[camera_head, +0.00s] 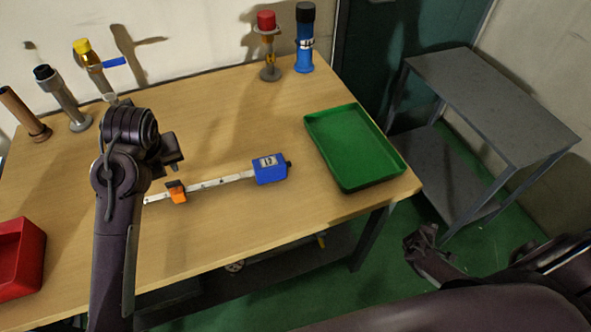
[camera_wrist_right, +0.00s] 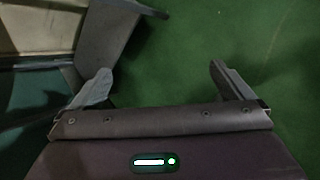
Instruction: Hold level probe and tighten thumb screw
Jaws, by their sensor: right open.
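The level probe lies flat on the wooden table in the head view, with a blue box (camera_head: 269,169) at its right end and a white graduated bar (camera_head: 222,181) running left from it. An orange piece (camera_head: 177,192) sits on the bar, perhaps the clamp with the thumb screw; the screw is too small to tell. The bar's left end is hidden by my left arm. My left gripper (camera_head: 173,150) is above the table, behind the orange piece in the picture; its jaws are unclear. My right gripper (camera_head: 428,250) is off the table over the floor, open and empty in the right wrist view (camera_wrist_right: 160,88).
A green tray (camera_head: 345,180) lies at the table's right end. A red bin (camera_head: 18,262) is at the left front edge. Several upright fittings, including a red-topped one (camera_head: 268,45) and a blue one (camera_head: 304,50), stand along the back. A grey cart (camera_head: 490,95) stands right of the table.

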